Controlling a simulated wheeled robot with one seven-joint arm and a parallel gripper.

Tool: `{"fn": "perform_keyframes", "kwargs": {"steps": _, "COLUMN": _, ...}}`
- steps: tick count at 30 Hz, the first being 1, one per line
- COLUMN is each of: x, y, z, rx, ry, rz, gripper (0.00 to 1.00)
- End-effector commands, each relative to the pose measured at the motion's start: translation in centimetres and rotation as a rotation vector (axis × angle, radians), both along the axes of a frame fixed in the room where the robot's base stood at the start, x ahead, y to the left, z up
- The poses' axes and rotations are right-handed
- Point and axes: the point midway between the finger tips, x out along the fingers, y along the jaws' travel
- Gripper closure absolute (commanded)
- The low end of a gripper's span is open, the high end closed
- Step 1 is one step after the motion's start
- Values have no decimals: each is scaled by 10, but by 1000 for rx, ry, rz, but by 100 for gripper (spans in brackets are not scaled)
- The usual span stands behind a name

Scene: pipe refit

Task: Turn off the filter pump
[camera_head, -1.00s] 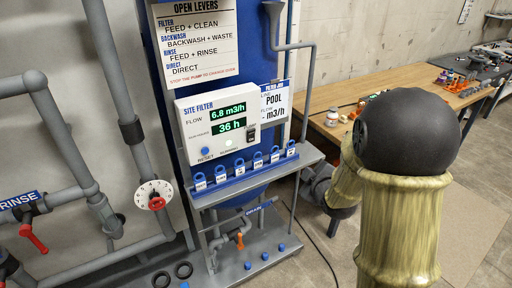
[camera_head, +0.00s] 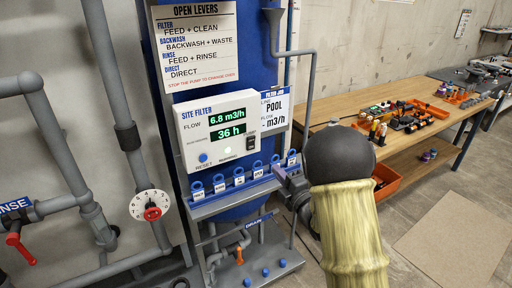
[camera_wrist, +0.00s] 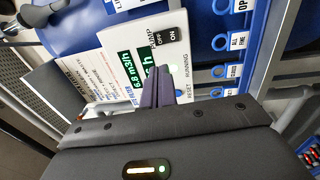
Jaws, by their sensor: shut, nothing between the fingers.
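The white site filter panel (camera_head: 217,132) shows 6.8 m3/h and 36 h in green. Its small dark pump switch (camera_head: 251,142) is at the lower right of the panel. In the wrist view the switch (camera_wrist: 169,38) carries the words OFF and ON; I cannot tell which side is pressed. A lit running lamp (camera_head: 227,151) shows near the panel's lower edge. My gripper (camera_head: 277,170) is shut and empty, to the lower right of the switch. In the wrist view its fingers (camera_wrist: 157,84) reach over the panel, apart from the switch in the picture.
A shelf with blue tags (camera_head: 240,180) runs just below the panel. A grey pipe (camera_head: 308,90) stands to its right. A blue reset button (camera_head: 203,158) is at the panel's lower left. A wooden bench (camera_head: 400,125) with several parts stands at the right.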

Motion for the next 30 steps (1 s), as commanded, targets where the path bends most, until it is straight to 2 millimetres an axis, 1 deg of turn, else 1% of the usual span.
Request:
{"fn": "perform_keyframes", "kwargs": {"steps": 5, "x": 15, "y": 11, "z": 4, "rx": 1, "ry": 0, "rz": 2, "gripper": 100}}
{"fn": "perform_keyframes", "kwargs": {"steps": 21, "x": 89, "y": 61, "z": 16, "rx": 1, "ry": 0, "rz": 1, "gripper": 100}}
{"fn": "perform_keyframes", "kwargs": {"steps": 25, "x": 103, "y": 70, "z": 17, "rx": 0, "ry": 1, "rz": 1, "gripper": 100}}
{"fn": "perform_keyframes", "kwargs": {"steps": 30, "x": 111, "y": 76, "z": 17, "rx": 2, "ry": 1, "rz": 0, "gripper": 100}}
